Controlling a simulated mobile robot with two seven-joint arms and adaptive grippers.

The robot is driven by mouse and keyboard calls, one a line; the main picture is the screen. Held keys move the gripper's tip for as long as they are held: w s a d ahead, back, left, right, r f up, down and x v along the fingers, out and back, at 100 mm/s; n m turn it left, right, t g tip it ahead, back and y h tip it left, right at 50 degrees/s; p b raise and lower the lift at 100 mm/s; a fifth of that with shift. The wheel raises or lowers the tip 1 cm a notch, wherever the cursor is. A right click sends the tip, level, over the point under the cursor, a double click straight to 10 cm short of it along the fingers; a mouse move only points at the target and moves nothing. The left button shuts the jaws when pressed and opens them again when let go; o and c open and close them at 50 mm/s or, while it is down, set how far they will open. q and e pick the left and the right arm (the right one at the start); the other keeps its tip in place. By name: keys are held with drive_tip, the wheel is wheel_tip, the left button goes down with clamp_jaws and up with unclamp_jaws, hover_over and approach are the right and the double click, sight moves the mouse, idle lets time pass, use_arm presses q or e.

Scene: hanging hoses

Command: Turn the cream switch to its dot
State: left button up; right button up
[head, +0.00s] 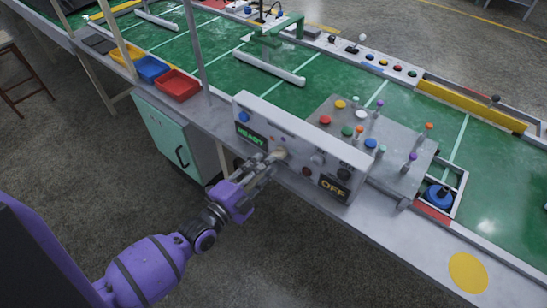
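The cream switch (281,152) is on the front face of the grey control panel (316,143), just right of the green READY display (251,134). My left gripper (273,158) reaches up to it from the lower left. Its fingertips are at the switch and partly cover it. I cannot tell whether they press on its sides or only stand around it. The dot for the switch and the way the switch points are too small or hidden to make out. My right gripper is not in view.
The panel also has a blue button (243,117), other knobs and a yellow OFF display (333,188). Behind it, a grey plate (400,150) carries several coloured buttons and small levers. Red (177,86), blue (150,68) and yellow trays stand at the left. The bench's front right is mostly clear.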

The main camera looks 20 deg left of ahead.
sight(279, 154)
use_arm(q)
drive_tip(key=x, duration=0.5)
drive_tip(key=shift+d, duration=0.1)
clamp_jaws()
